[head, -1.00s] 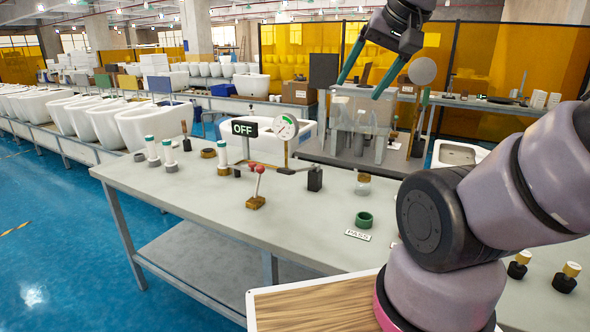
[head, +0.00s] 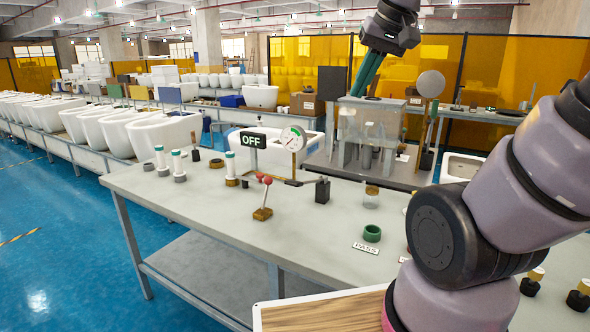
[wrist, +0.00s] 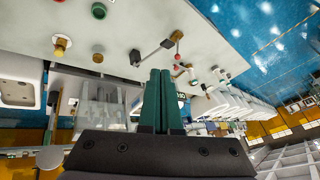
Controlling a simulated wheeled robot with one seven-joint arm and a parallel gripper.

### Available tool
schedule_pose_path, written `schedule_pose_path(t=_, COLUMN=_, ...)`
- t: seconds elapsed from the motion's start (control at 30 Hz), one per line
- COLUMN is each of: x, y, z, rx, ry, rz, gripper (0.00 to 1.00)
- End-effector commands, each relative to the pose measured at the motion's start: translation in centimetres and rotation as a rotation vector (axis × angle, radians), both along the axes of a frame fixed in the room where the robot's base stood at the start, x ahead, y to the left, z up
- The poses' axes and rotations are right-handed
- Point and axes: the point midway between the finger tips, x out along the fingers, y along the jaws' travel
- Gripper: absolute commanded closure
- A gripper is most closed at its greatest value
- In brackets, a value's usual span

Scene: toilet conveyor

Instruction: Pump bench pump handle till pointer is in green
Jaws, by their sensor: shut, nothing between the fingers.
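The pump handle is a thin lever with a red ball top (head: 266,181) on a small brown block (head: 262,214), standing on the grey bench. It leans slightly to the right. Behind it a round white gauge (head: 293,138) has a green sector at its upper right; its pointer is too small to read surely. An OFF sign (head: 253,140) stands left of the gauge. My gripper (head: 361,93) is shut and empty, high above and behind the bench, right of the handle and apart from it. In the wrist view its green fingers (wrist: 163,75) lie together; the red ball (wrist: 178,36) shows beyond them.
On the bench (head: 215,215) stand several white-and-green cylinders (head: 161,158) at left, a black block (head: 322,190), a glass jar (head: 371,198), a green ring (head: 372,233) and a PASS label (head: 366,248). A clear-sided rig (head: 368,128) stands behind. The bench's front left is clear.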

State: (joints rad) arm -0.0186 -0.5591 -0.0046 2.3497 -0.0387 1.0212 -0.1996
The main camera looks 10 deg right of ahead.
Motion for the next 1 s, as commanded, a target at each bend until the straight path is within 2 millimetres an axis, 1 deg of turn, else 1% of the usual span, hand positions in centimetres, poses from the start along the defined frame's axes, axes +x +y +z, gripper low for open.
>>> schedule_pose_path(t=0.03, x=1.2, y=0.2, z=0.1, rx=-0.014, ry=0.024, rz=0.037, gripper=1.0)
schedule_pose_path(t=0.27, x=5.9, y=1.0, z=0.0, rx=-0.077, ry=0.113, rz=0.218, gripper=1.0)
schedule_pose_path(t=0.53, x=11.7, y=2.1, z=-1.5, rx=-0.126, ry=0.21, rz=0.434, gripper=1.0)
schedule_pose_path(t=0.77, x=16.5, y=3.2, z=-4.0, rx=-0.148, ry=0.286, rz=0.622, gripper=1.0)
schedule_pose_path(t=1.0, x=21.1, y=4.5, z=-7.8, rx=-0.152, ry=0.36, rz=0.818, gripper=1.0)
